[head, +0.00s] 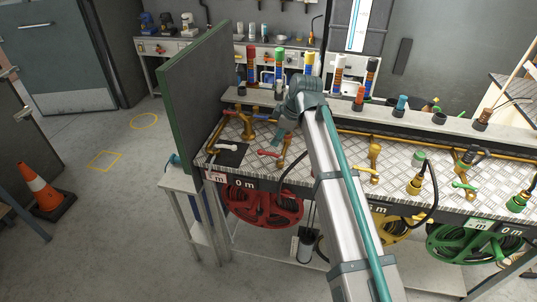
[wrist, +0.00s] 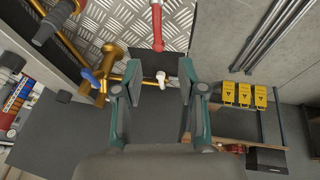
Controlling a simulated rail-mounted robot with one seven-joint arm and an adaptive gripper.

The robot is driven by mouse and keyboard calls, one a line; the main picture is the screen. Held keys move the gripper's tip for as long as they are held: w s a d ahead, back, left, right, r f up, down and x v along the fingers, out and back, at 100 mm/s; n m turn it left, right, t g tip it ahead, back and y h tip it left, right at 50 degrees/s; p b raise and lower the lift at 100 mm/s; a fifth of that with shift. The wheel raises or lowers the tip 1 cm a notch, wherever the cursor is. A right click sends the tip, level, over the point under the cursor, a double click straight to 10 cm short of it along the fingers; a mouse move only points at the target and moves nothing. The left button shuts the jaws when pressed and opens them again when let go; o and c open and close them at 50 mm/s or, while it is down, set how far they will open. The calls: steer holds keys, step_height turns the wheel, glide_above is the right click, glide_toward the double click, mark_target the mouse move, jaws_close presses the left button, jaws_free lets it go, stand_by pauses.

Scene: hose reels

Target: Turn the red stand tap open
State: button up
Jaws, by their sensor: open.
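In the head view a brass stand tap (head: 285,148) with a red lever (head: 268,153) stands on the chequer-plate bench above the red hose reel. My gripper (head: 281,132) is just above and behind it in the picture, partly covered by my arm. In the wrist view my gripper (wrist: 160,85) is open, with nothing held between the fingers. A red lever (wrist: 157,25) shows beyond the fingertips, apart from them; I cannot tell which tap it belongs to. A small white handle (wrist: 161,80) appears between the fingers, further off.
A brass fitting with a blue lever (wrist: 92,76) stands left of the fingers. A black mat with a white-handled piece (head: 226,148) lies at the bench's left end, beside a green-edged panel (head: 195,95). The red reel (head: 262,205) hangs below. More taps stand to the right.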

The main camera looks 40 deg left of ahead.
mark_target(267, 153)
steer(key=p+x, duration=0.1)
steer(key=x, duration=0.2)
steer(key=p+x, duration=0.1)
steer(key=x, duration=0.3)
steer(key=p+x, duration=0.1)
steer(key=x, duration=0.2)
steer(key=shift+a, duration=0.4)
jaws_close()
